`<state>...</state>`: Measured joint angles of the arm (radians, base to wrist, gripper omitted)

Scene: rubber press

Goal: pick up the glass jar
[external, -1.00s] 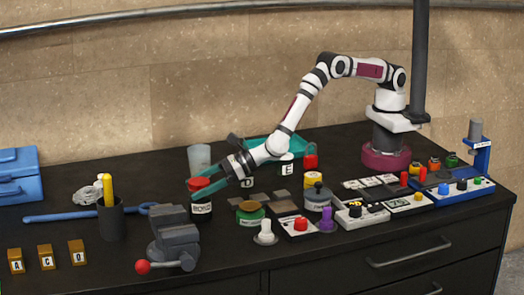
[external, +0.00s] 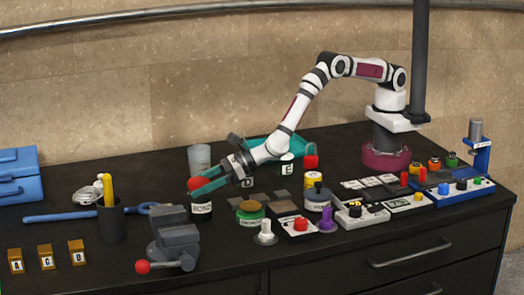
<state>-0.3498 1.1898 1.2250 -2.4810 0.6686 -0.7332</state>
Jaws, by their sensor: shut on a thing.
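The glass jar (external: 201,210) appears to be the dark jar with a red lid and a white label that reads roughly "BOND". It stands upright on the dark bench, left of centre. My gripper (external: 198,187) reaches down to it from the right, with teal fingers at the level of the red lid. The fingers are shut on the jar at its lid. They hide part of the lid and the upper jar. The jar's base appears to be on the bench; I see no clear gap under it.
A pale grey cup (external: 199,158) stands close behind the jar. A green-and-yellow tin (external: 250,214) is to the right, and a grey vise (external: 174,240) with a red knob is in front. A dark pen cup (external: 111,220) stands left.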

